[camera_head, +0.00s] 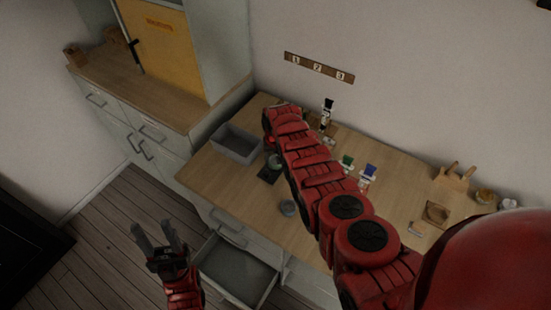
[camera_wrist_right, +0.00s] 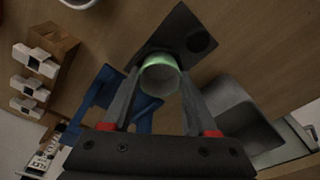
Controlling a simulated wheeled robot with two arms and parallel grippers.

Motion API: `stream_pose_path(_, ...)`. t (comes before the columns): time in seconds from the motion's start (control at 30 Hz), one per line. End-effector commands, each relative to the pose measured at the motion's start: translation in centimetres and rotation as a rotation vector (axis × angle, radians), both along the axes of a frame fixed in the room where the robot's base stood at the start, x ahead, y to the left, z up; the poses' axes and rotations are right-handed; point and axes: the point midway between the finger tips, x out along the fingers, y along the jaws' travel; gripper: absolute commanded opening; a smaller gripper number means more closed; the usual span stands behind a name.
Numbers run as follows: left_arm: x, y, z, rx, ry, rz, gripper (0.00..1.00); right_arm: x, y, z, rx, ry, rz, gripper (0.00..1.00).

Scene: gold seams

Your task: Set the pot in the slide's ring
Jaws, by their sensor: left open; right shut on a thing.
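The pot (camera_wrist_right: 160,76), small and round with a pale green rim, sits between the fingers of my right gripper (camera_wrist_right: 160,82), which is shut on it. The slide (camera_wrist_right: 180,22) is a dark flat plate on the table, with a round dark spot near one corner. In the right wrist view the pot overlaps the plate's near part, beside that spot. I cannot tell its height above the plate. In the head view the slide (camera_head: 268,177) lies in front of the grey bin, partly behind my right arm. My left gripper (camera_head: 157,238) is open and empty, low by the drawer.
A grey bin (camera_head: 237,143) stands at the table's left. An open drawer (camera_head: 236,272) juts out below. A round grey dish (camera_head: 288,208) lies near the front edge. A blue stand (camera_wrist_right: 92,92) and a wooden rack (camera_wrist_right: 50,45) are near my right gripper.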

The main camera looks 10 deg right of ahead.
Motion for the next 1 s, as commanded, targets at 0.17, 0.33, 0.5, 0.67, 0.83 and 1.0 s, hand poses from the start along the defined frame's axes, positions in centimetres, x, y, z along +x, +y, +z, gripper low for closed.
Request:
stream_pose_path(0.17, 0.0, 0.0, 0.01, 0.0, 0.0, 0.0, 0.5, 0.01, 0.0, 0.02, 0.0, 0.0, 0.0, 0.08)
stream_pose_path(0.33, -0.01, 0.0, 0.02, 0.0, 0.0, 0.0, 0.5, 0.0, 0.0, 0.03, 0.0, 0.0, 0.0, 0.64)
stream_pose_path(0.5, 0.0, 0.0, 0.01, 0.0, 0.0, 0.0, 0.5, 0.0, 0.0, 0.03, 0.0, 0.0, 0.0, 0.94)
stream_pose_path(0.67, -0.01, 0.0, 0.01, 0.0, 0.0, 0.0, 0.5, 0.0, 0.0, 0.03, 0.0, 0.0, 0.0, 0.94)
stream_pose_path(0.83, 0.0, 0.0, 0.01, 0.0, 0.0, 0.0, 0.5, -0.01, 0.0, 0.02, 0.0, 0.0, 0.0, 0.94)
stream_pose_path(1.0, 0.0, 0.0, 0.09, 0.0, 0.0, 0.0, 0.5, -0.02, 0.0, 0.08, 0.0, 0.001, 0.0, 0.94)
